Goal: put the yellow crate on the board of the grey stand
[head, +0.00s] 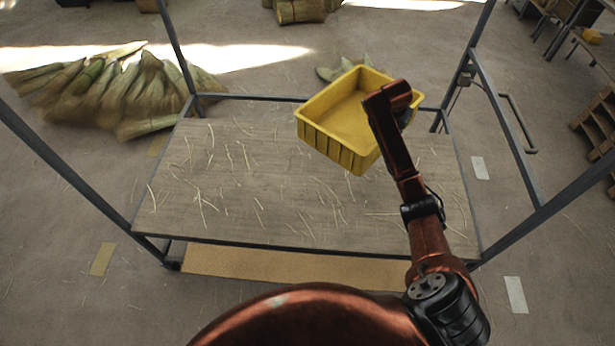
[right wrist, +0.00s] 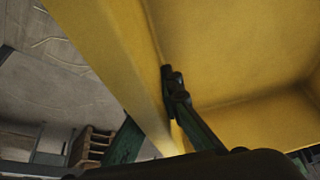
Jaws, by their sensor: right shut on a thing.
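The yellow crate (head: 340,117) is empty and open at the top. In the head view it shows over the back right part of the board (head: 225,205) of the grey stand (head: 174,48), turned at an angle to it. Whether its base touches the board cannot be told. My right gripper (head: 404,118) is shut on the crate's right wall. In the right wrist view, one finger of the right gripper (right wrist: 172,90) lies inside the yellow crate (right wrist: 225,50), against its wall; the other is mostly hidden outside. My left gripper is not in view.
Loose straw lies on the board, whose left and front parts are otherwise clear. Grey posts rise at the stand's corners. Straw bundles (head: 125,88) lie on the floor behind left. A side handle (head: 518,122) and wooden pallets (head: 598,125) are at the right.

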